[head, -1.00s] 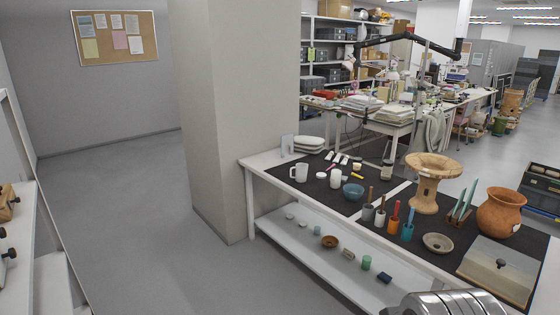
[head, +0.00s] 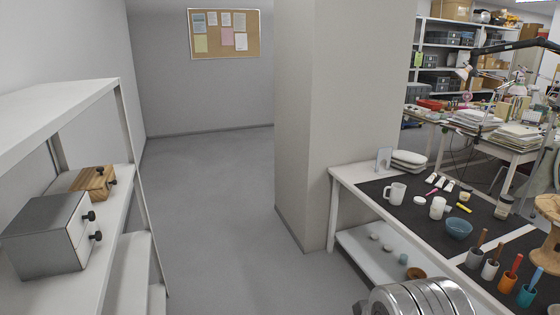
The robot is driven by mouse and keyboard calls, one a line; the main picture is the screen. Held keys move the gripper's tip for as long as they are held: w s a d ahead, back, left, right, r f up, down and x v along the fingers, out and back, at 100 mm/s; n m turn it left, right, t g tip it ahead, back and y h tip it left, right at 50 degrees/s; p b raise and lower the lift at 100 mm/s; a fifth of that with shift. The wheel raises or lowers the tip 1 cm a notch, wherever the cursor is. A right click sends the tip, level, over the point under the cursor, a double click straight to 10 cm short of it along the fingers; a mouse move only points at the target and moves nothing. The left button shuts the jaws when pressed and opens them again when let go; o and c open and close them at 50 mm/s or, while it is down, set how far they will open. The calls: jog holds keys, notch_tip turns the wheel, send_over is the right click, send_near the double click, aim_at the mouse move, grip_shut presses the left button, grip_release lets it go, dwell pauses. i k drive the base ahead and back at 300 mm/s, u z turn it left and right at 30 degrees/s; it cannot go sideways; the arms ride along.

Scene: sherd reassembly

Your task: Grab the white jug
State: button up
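A white jug (head: 396,193) with a handle on its left side stands upright on the dark mat of the table at the right, near the table's far left corner. A second white vessel (head: 437,207), smaller and perhaps also handled, stands just to the right of it. My gripper is not in view. A ribbed silver part of my own body shows at the bottom edge, well below the jug.
The table (head: 348,174) also holds a teal bowl (head: 459,228), tool pots (head: 490,268) and small tubes. A grey pillar (head: 340,110) stands behind its left end. A white shelf (head: 128,130) with drawer boxes (head: 50,240) is at left. Open floor (head: 205,200) lies between.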

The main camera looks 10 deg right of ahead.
aim_at(397, 191)
jog(key=u, duration=0.4)
jog(key=i, duration=2.2)
jog(key=z, duration=0.55)
jog(key=i, duration=0.65)
jog(key=z, duration=1.05)
jog(key=i, duration=1.05)
jog(key=z, duration=0.2)
